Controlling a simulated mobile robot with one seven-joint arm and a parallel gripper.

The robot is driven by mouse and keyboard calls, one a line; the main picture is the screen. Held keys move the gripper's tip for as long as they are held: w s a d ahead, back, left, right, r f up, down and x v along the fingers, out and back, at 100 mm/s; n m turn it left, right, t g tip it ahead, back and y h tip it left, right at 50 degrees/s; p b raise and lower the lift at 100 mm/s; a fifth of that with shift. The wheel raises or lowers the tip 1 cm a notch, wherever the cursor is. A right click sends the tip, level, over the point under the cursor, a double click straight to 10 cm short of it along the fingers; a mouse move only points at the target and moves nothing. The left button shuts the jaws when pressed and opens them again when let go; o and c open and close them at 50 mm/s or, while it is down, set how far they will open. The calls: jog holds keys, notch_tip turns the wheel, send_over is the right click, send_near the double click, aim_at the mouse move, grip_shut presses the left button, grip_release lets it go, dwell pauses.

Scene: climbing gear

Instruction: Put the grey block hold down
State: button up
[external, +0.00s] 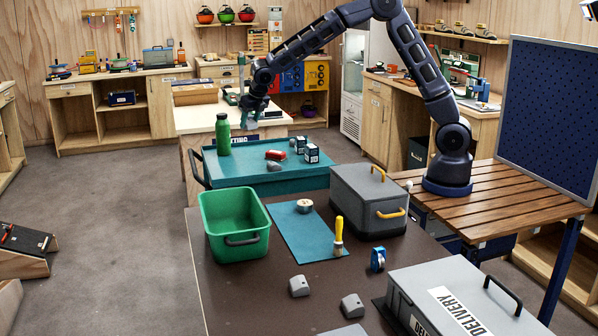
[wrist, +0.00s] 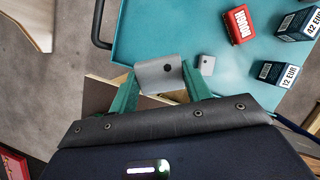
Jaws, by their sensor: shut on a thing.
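My gripper (external: 254,108) is raised above the far end of the teal tray (external: 240,177), near the white-topped table. In the wrist view its green fingers (wrist: 160,88) are shut on a grey block hold (wrist: 159,72) with a dark bolt hole. The held hold is not clear in the external view. Another, smaller-looking grey hold (wrist: 207,65) lies on the tray; it also shows in the external view (external: 274,166). Two more grey holds, one (external: 299,286) and another (external: 352,306), lie on the dark table at the front.
On the tray are a green bottle (external: 223,134), a red item (external: 275,155) and small price-marked boxes (external: 311,153). A green bin (external: 235,222), a teal mat (external: 291,225) with a brush (external: 339,238), and a grey lidded box (external: 368,198) stand nearer. The white-topped table (external: 195,121) is behind.

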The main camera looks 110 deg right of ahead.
jog(key=s+d+m+g, duration=0.1)
jog(key=s+d+m, duration=0.35)
jog(key=d, duration=1.05)
jog(key=s+d+m+g, duration=0.1)
jog(key=s+d, duration=0.7)
jog(key=d, duration=0.8)
jog(key=shift+h, duration=0.4)
jog(key=f, duration=1.9)
jog(key=shift+w+a+f, duration=0.15)
jog(key=shift+w, duration=0.05)
jog(key=shift+f, duration=0.1)
jog(key=o, duration=1)
jog(key=shift+c, duration=0.2)
